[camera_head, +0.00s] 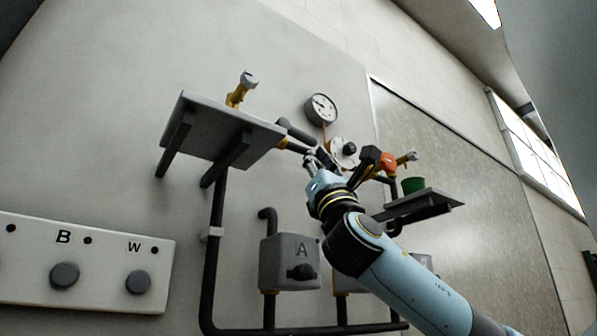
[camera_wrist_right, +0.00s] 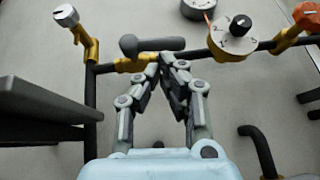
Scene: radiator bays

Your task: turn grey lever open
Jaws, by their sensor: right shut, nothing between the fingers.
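The grey lever (camera_wrist_right: 155,43) is a dark bar with a rounded end on a yellow valve body (camera_wrist_right: 136,63). In the wrist view it lies roughly along the black pipe. In the head view the lever (camera_head: 298,131) shows right of the grey shelf. My right gripper (camera_wrist_right: 166,62) is shut and empty, its fingertips just below the lever and over the pipe in the wrist view. I cannot tell whether they touch. In the head view the right gripper (camera_head: 317,160) is partly hidden by its own wrist. My left gripper is not in view.
A round dial (camera_wrist_right: 232,38) and an orange valve (camera_head: 388,164) are to the right. A green cup (camera_head: 413,185) stands on a dark shelf (camera_head: 425,207).

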